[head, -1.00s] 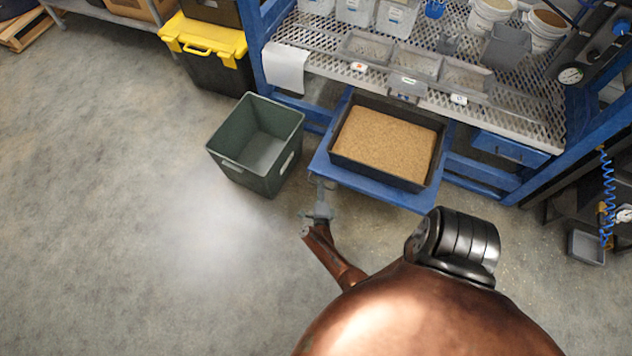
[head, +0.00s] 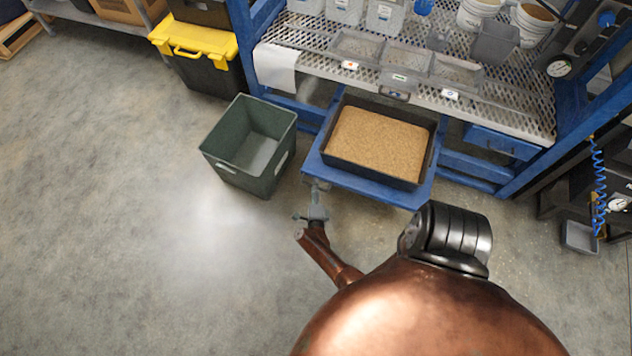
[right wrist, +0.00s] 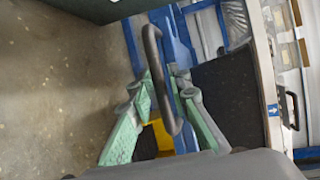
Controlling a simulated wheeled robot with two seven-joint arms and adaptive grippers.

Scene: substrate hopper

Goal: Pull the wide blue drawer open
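The wide blue drawer (head: 370,187) sticks out from under the workbench, with a black tray of brown substrate (head: 376,142) on it. In the right wrist view its dark bar handle (right wrist: 157,80) runs between the two green fingers of my right gripper (right wrist: 162,84). The fingers come in close on both sides and look shut on the handle; the bar hides part of the tips. In the head view my right gripper (head: 318,192) is at the drawer's front left corner, and the handle is too small to make out. My left gripper is not in view.
A dark green bin (head: 222,168) stands on the floor left of the drawer. A mesh shelf (head: 300,42) with trays and buckets is above it. A smaller blue drawer (head: 503,143) is at right. The floor in front and to the left is clear.

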